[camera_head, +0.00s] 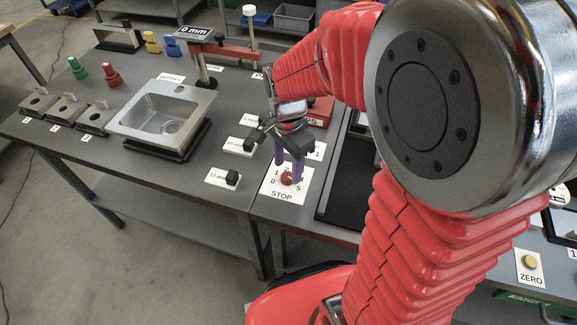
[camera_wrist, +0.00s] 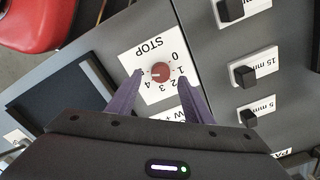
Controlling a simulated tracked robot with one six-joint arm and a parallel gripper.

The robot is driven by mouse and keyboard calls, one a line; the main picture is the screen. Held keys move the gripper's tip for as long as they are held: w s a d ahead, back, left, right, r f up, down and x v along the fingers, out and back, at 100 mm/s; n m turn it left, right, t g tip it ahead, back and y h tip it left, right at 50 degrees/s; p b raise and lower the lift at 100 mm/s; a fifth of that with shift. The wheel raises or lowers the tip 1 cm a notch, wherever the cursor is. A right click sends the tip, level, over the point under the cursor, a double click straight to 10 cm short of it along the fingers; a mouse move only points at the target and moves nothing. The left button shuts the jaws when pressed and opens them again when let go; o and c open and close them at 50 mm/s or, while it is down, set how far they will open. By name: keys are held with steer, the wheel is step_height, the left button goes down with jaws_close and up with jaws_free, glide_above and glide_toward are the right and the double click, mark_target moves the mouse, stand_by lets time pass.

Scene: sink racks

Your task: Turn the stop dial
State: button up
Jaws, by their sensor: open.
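The stop dial (camera_head: 287,179) is a small red knob on a white plate marked STOP (camera_head: 283,196) with numbers around it. In the wrist view the dial (camera_wrist: 160,73) sits near the middle, beyond the fingertips, and its plate (camera_wrist: 143,52) appears upside down. My gripper (camera_head: 288,171) is above the dial with its purple fingers pointing down. In the wrist view my gripper (camera_wrist: 161,76) is open, one finger on each side of the dial. I cannot tell whether either finger touches it.
Black blocks on white labelled plates (camera_head: 223,178) stand left of the dial. A steel sink (camera_head: 163,118) is further left. A dark recessed tray (camera_head: 350,185) lies right of the dial. A yellow ZERO button (camera_head: 529,262) is at the far right. A red box (camera_head: 320,111) stands behind my gripper.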

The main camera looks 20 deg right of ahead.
mark_target(288, 176)
steer(key=shift+f, duration=1.55)
steer(key=shift+c, duration=0.7)
steer(key=c, duration=0.9)
steer(key=shift+d, duration=0.25)
steer(key=shift+s+a, duration=0.1)
steer(key=shift+a, duration=0.2)
